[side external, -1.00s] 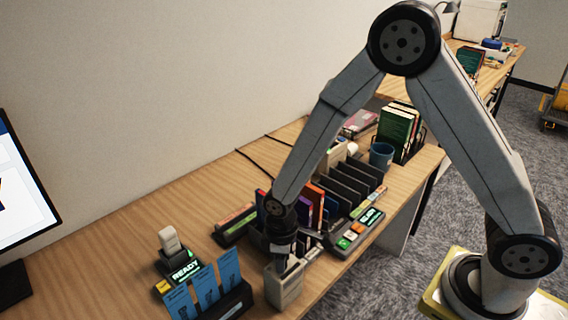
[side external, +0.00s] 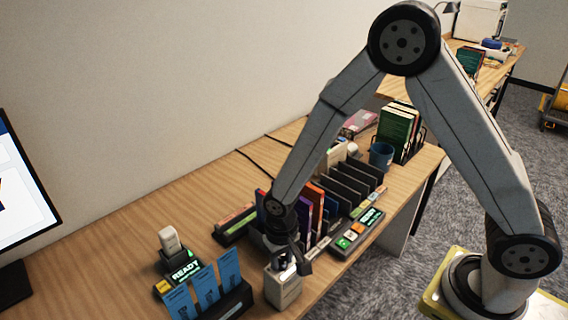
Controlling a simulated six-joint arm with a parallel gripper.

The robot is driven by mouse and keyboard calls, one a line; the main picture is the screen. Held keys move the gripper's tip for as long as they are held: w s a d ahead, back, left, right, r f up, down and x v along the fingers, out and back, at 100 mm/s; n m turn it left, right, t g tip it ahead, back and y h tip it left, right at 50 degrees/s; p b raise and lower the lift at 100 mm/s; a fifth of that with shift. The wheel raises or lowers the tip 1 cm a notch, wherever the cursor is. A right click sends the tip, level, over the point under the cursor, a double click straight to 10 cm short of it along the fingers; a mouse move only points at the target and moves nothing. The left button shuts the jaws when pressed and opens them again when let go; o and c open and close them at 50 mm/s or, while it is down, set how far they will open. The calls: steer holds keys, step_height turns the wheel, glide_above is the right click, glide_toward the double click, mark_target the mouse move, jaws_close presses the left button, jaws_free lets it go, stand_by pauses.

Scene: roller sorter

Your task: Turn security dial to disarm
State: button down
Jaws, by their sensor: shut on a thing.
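A beige box (side external: 284,292) stands at the front edge of the desk, left of the file rack. My gripper (side external: 290,268) points down at the top of this box, its dark fingers spread to either side there. It is shut on a small part at the box's top, which I take to be the security dial. The fingers mostly hide that part, so its markings and pointer cannot be read.
Blue cards (side external: 206,285) stand in a dark holder close to the left, with a lit READY unit (side external: 184,270) behind. A rack of dark dividers (side external: 352,180) and another READY panel (side external: 362,228) lie to the right. A blue mug (side external: 381,155) stands farther back.

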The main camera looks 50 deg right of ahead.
mark_target(282, 259)
steer(key=m, duration=0.5)
steer(key=shift+m, duration=0.3)
steer(key=m, duration=0.4)
steer(key=shift+m, duration=0.4)
steer(key=shift+c, duration=1.8)
jaws_free()
steer(key=shift+r, duration=0.1)
steer(key=shift+r, duration=3.8)
